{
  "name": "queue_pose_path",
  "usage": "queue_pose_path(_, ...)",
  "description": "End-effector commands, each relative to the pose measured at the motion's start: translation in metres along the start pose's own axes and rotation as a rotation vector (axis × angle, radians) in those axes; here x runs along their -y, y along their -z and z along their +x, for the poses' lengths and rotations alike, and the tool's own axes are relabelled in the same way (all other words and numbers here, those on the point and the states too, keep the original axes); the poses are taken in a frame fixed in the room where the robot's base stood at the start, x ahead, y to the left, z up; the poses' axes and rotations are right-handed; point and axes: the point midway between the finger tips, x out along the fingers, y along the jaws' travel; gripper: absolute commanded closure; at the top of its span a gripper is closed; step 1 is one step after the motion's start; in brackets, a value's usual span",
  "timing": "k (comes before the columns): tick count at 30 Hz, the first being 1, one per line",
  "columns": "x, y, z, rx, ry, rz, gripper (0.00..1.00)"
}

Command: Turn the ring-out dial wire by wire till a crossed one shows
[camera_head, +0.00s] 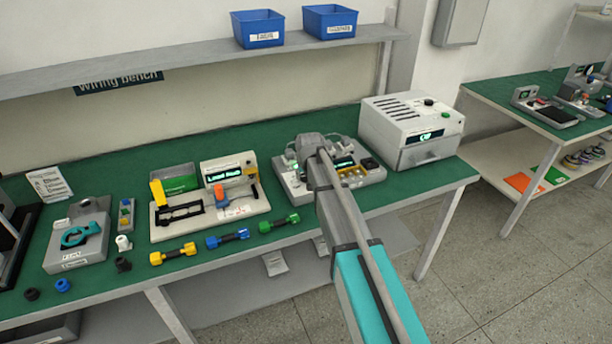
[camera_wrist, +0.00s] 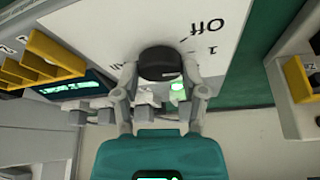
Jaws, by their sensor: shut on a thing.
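The ring-out tester (camera_head: 293,187) is a light grey box on the green bench, with a small lit display (camera_head: 344,162) too small to read. In the wrist view its white panel (camera_wrist: 135,32) carries "Off", "1" and a partly hidden "All" around a black dial (camera_wrist: 158,62). My gripper (camera_wrist: 161,72) is shut on the dial, one finger on each side. Which mark the dial points to is not clear. The tester's display (camera_wrist: 70,86) shows green text I cannot read. In the head view my gripper (camera_head: 314,147) covers the dial.
A grey machine (camera_head: 408,130) with a lit screen stands right of the tester. A white fixture (camera_head: 207,205) with yellow and orange levers stands to the left. Yellow (camera_head: 172,254), blue (camera_head: 227,238) and green (camera_head: 279,223) connectors lie along the front. Blue bins (camera_head: 258,28) sit on the shelf.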

Motion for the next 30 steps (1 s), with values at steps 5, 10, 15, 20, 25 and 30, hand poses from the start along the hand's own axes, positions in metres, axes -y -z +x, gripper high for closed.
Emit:
queue_pose_path(5, 0.0001, 0.0002, 0.0002, 0.0, -0.022, 0.052, 0.93)
queue_pose_path(10, 0.0001, 0.0002, 0.0002, 0.0, -0.03, 0.07, 0.93)
queue_pose_path(15, 0.0001, 0.0001, 0.0002, 0.001, -0.03, 0.071, 0.93)
queue_pose_path(20, 0.0002, 0.0002, 0.0002, 0.001, -0.03, 0.07, 0.41)
queue_pose_path(25, 0.0003, 0.0001, 0.0001, 0.001, -0.029, 0.07, 0.1)
queue_pose_path(30, 0.0003, 0.0, 0.0001, 0.001, -0.029, 0.07, 0.1)
